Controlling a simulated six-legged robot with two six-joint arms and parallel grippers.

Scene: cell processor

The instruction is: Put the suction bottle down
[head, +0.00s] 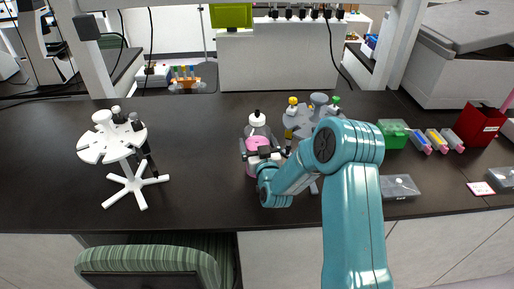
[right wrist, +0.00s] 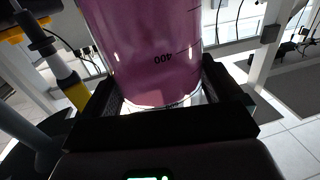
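The suction bottle (head: 257,134) is clear with pink liquid and a white neck with a dark top. It stands upright in the middle of the dark bench in the head view. My right gripper (head: 263,154) is at its front, with a finger on each side of it. In the right wrist view, the bottle (right wrist: 145,45) fills the upper middle, and the fingers of my right gripper (right wrist: 160,105) close around its lower part. Whether its base touches the bench is hard to tell. My left gripper is not in view.
A white pipette carousel (head: 112,146) stands at the left, and a grey one (head: 300,121) stands close beside the bottle on the right. A green box (head: 393,134), a clear-lidded case (head: 398,187) and a red bin (head: 480,124) are farther right. The bench (head: 215,190) is clear left of the bottle.

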